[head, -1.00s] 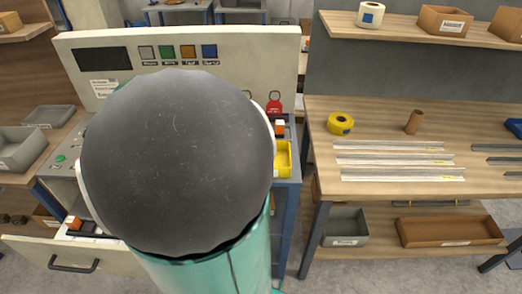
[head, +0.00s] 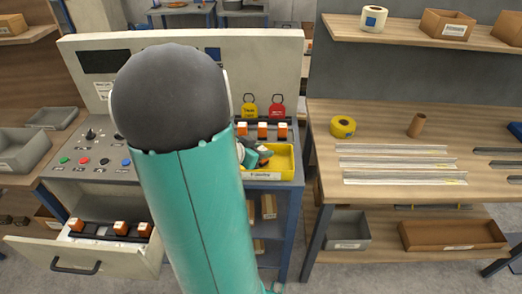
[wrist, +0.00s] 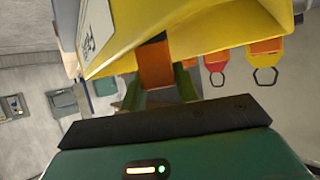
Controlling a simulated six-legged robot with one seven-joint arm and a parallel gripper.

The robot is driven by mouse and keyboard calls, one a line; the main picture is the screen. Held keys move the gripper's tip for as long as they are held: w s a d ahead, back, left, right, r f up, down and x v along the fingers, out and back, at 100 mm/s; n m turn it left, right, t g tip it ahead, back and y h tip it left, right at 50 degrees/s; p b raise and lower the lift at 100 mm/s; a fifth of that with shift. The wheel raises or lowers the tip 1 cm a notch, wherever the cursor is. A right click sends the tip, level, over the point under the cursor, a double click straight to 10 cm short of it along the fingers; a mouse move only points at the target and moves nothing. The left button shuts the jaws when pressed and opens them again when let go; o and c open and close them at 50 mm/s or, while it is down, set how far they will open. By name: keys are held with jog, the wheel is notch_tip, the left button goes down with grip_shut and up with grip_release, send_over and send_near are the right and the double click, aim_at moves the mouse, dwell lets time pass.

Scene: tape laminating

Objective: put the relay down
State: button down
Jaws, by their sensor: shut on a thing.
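An orange relay (wrist: 155,64) sits between the green fingers of my gripper (wrist: 158,84) in the wrist view; the jaws are shut on it. A yellow bin (wrist: 205,25) fills the top of that view, right by the relay; I cannot tell whether they touch. In the head view my gripper (head: 252,156) is at the left part of the yellow bin (head: 286,175), and my arm hides much of the panel. The held relay is not clear there. Several orange-and-white relays (head: 263,130) stand in a row behind the bin.
An open drawer (head: 118,257) at lower left holds more orange-and-white relays (head: 120,228). Yellow (head: 249,108) and red (head: 277,107) tags hang behind the row. A wooden bench (head: 400,200) at right carries metal strips and yellow tape (head: 342,126).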

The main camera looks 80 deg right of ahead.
jog(key=shift+f, duration=0.6)
jog(key=c, duration=1.1)
grip_release()
jog(key=shift+o, duration=0.2)
jog(key=shift+r, duration=0.1)
jog(key=shift+r, duration=0.25)
jog(key=v, duration=1.2)
jog(key=shift+r, duration=0.25)
